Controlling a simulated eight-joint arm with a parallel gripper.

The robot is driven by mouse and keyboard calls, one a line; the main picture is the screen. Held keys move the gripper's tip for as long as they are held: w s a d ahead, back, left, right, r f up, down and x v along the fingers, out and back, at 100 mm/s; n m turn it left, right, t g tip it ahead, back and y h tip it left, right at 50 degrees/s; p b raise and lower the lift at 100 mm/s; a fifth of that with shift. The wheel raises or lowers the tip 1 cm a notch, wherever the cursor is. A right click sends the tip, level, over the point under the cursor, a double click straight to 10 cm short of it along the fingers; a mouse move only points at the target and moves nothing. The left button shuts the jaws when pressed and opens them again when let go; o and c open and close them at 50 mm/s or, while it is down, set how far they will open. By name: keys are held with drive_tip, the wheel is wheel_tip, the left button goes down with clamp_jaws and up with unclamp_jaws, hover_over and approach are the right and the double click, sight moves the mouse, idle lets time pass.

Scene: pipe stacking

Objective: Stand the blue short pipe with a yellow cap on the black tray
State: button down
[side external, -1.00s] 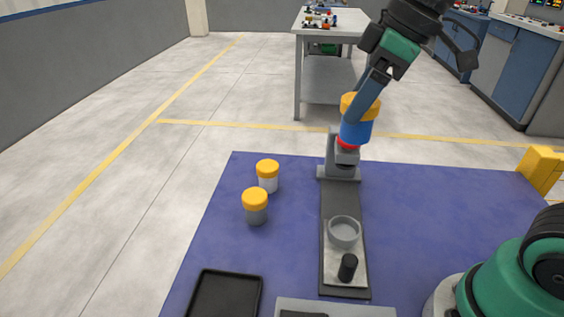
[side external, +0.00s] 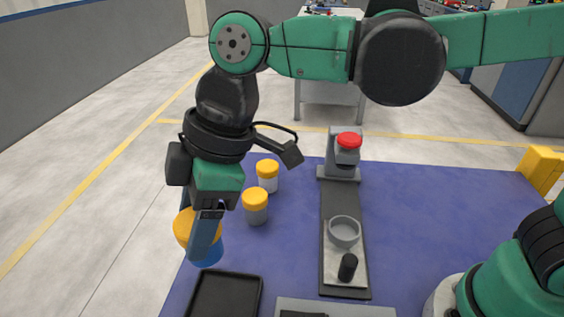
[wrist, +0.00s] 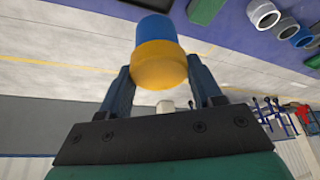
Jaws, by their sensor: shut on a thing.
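The blue short pipe with a yellow cap (side external: 209,249) is held in the air by my gripper (side external: 203,240), tilted, with the yellow cap up and the blue end down. In the side view one finger hides part of it. In the wrist view both fingers of my gripper (wrist: 161,90) are shut on the yellow cap (wrist: 159,66), with the blue body (wrist: 156,28) beyond. The black tray (side external: 254,300) lies on the blue mat at the bottom, empty where visible. The pipe appears above and left of the tray's far-left corner.
Two yellow-capped pipes, a grey one (side external: 255,208) and a white one (side external: 267,178), stand on the mat behind the tray. A grey fixture with a red top (side external: 348,143), a grey ring (side external: 344,232) and a black knob (side external: 348,267) stand to the right.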

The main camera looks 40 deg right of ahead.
wheel_tip(320, 180, down, 14)
drive_tip(key=shift+r, duration=0.15)
idle(0.3)
drive_tip(key=shift+c, duration=0.8)
unclamp_jaws()
